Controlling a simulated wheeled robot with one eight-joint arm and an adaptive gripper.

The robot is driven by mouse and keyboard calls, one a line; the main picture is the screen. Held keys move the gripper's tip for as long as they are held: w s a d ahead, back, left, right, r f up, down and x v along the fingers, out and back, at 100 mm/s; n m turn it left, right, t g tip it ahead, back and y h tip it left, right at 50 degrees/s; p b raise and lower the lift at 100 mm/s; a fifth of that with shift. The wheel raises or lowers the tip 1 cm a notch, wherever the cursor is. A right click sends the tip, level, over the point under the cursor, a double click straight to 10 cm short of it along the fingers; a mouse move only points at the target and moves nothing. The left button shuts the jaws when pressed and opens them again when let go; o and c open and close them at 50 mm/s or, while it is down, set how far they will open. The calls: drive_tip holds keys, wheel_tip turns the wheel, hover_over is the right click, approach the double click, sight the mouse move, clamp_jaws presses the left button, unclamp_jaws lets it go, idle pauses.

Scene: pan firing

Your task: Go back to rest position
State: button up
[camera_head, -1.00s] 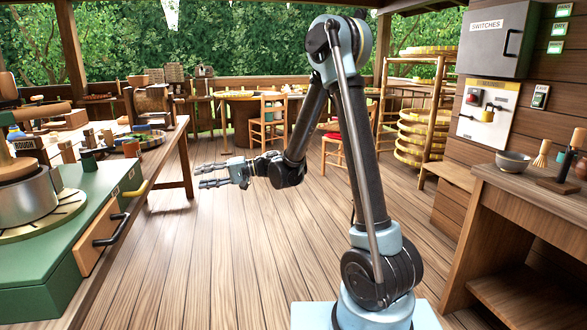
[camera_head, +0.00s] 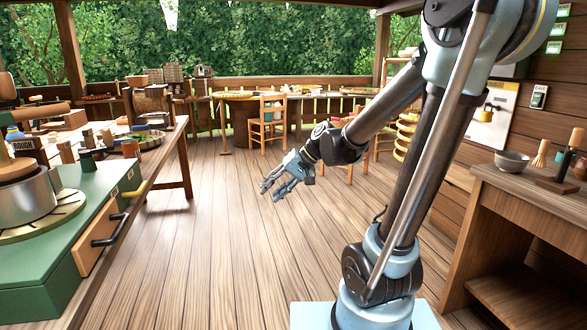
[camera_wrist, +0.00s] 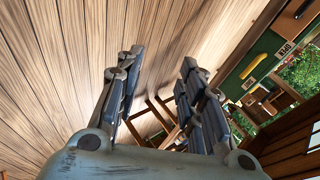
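My gripper (camera_head: 273,188) hangs in the open middle of the room in the head view, pointing down and to the left above the plank floor. Its fingers are spread apart with nothing between them. The wrist view shows the two finger sets (camera_wrist: 155,95) well apart, with floor boards beyond them. My arm stands bent on its base at the right, its upper part cut off by the top edge of the head view.
A green cabinet (camera_head: 60,240) with a metal pan (camera_head: 25,200) stands at left. A wooden bench (camera_head: 520,210) with a grey bowl (camera_head: 512,162) stands at right. Chairs (camera_head: 268,122) and tables are behind. The plank floor (camera_head: 215,260) between is clear.

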drive_tip(key=s+d+f+h, duration=0.3)
drive_tip(key=s+d, duration=0.2)
drive_tip(key=d, duration=0.3)
drive_tip(key=s+d+f+m+h, duration=0.1)
drive_tip(key=s+d+f+h, duration=0.2)
drive_tip(key=d, duration=0.6)
drive_tip(key=s+d+f+m+t+h, duration=0.1)
drive_tip(key=s+d+f+h, duration=0.1)
drive_tip(key=s+d, duration=0.6)
drive_tip(key=shift+d+f+h, duration=0.3)
drive_tip(key=shift+f+h, duration=0.1)
drive_tip(key=shift+f, duration=0.05)
drive_tip(key=shift+a, duration=0.1)
